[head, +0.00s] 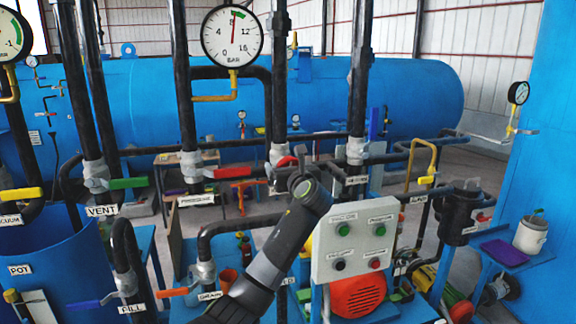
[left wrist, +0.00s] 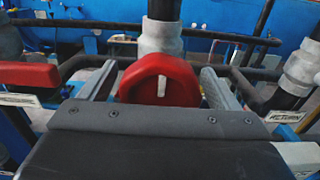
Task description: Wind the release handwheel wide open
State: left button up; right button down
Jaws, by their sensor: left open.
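The red handwheel (left wrist: 150,75) with a white mark on its rim sits on a grey valve body in the left wrist view. In the head view a small part of the handwheel (head: 287,161) shows above my wrist. My left gripper (left wrist: 158,88) is open, with one finger on each side of the handwheel. The left finger is close to the rim; I cannot tell whether either finger touches it. In the head view my left arm reaches up from the bottom and hides most of the gripper (head: 299,164). My right gripper is not in view.
A red lever (head: 229,172) on the pressure valve lies left of the handwheel, and a green lever (head: 128,183) is further left. Vertical black pipes crowd the area. A white button panel (head: 354,238) stands close to the right of my arm. The pressure gauge (head: 232,37) hangs above.

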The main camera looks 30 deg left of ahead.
pick_arm(q)
jog(key=c, duration=1)
